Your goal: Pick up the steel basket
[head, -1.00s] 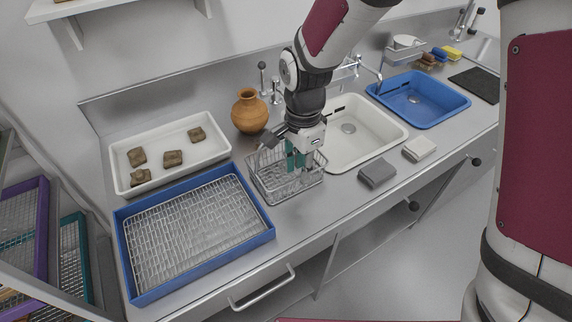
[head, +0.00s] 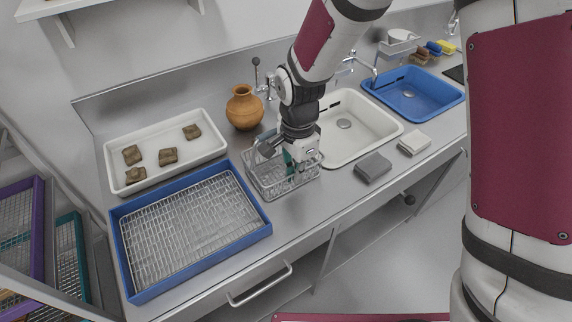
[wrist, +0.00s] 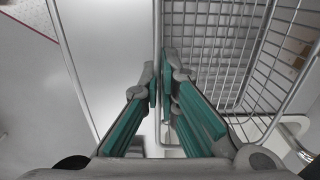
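The steel basket (head: 256,183) is an open wire basket. It stands on the steel counter between the blue-framed rack and the white sink. It also shows in the wrist view (wrist: 215,60), with its mesh right of the fingers. My gripper (head: 291,166) points down at the basket in the head view, its teal pads partly hidden by wires and my wrist. In the wrist view my gripper (wrist: 160,85) has its fingertips close together on either side of a rim wire, with almost no gap. It appears shut on that wire. The basket rests level, with no visible lift.
The blue tray with a wire rack (head: 265,228) is close left of the basket. A white tray (head: 218,130) holds several brown sherds. A clay pot (head: 244,108) stands behind. The white sink (head: 385,128), grey block (head: 373,168) and white block (head: 414,142) are right.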

